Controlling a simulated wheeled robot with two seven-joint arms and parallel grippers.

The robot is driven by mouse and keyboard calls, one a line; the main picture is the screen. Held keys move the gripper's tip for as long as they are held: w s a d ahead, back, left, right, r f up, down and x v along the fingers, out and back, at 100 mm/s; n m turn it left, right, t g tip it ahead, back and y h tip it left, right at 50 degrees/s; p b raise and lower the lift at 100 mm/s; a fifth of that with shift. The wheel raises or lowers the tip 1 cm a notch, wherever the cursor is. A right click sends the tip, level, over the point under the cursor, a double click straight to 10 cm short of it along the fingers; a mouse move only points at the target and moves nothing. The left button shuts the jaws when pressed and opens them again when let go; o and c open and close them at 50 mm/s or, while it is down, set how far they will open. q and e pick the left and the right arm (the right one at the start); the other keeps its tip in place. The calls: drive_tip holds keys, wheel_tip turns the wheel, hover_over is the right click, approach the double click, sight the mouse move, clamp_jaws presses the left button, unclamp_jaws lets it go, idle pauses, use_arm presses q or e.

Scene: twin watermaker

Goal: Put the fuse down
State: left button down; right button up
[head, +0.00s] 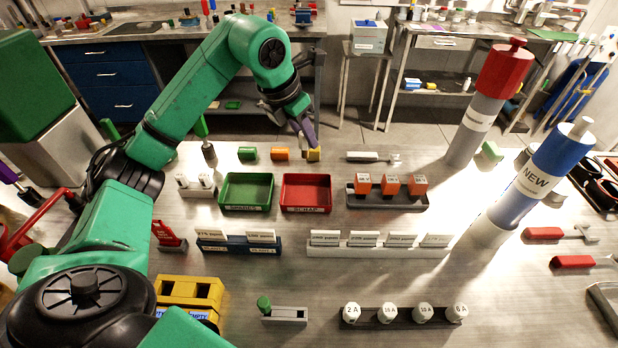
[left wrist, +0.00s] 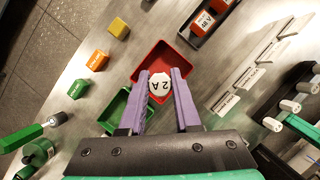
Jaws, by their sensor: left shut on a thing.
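My left gripper (head: 306,138) reaches out over the far side of the bench, behind the red tray. In the left wrist view its two purple fingers (left wrist: 160,78) are shut on a white fuse (left wrist: 160,86) marked "2 A". The fuse shows over the red tray (left wrist: 148,62), and its height above it is hard to tell. The red tray, labelled SCRAP, also shows in the head view (head: 306,209). The green tray (head: 246,209), labelled SPARES, stands left of it. The held fuse is hidden in the head view. My right gripper is not in view.
Green (head: 247,153), orange (head: 279,154) and yellow (head: 313,155) blocks lie behind the trays. A rack (head: 388,203) with orange blocks stands to the right. A dark rack (head: 403,319) of several white fuses is in front. Tall red-topped (head: 485,100) and blue-topped (head: 535,175) cylinders stand at right.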

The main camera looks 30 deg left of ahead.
sight(305, 156)
use_arm(q)
wheel_tip(305, 156, down, 6)
drive_tip(key=shift+w+a+f, duration=0.1)
drive_tip(key=shift+f, duration=0.05)
drive_tip(key=f, duration=0.3)
drive_tip(key=f+p, duration=0.1)
drive_tip(key=f, duration=0.2)
drive_tip(key=shift+w+f, duration=0.2)
drive_tip(key=shift+f, duration=0.45)
drive_tip(key=shift+w+f, duration=0.1)
drive_tip(key=shift+f, duration=0.1)
drive_tip(key=c, duration=0.6)
unclamp_jaws()
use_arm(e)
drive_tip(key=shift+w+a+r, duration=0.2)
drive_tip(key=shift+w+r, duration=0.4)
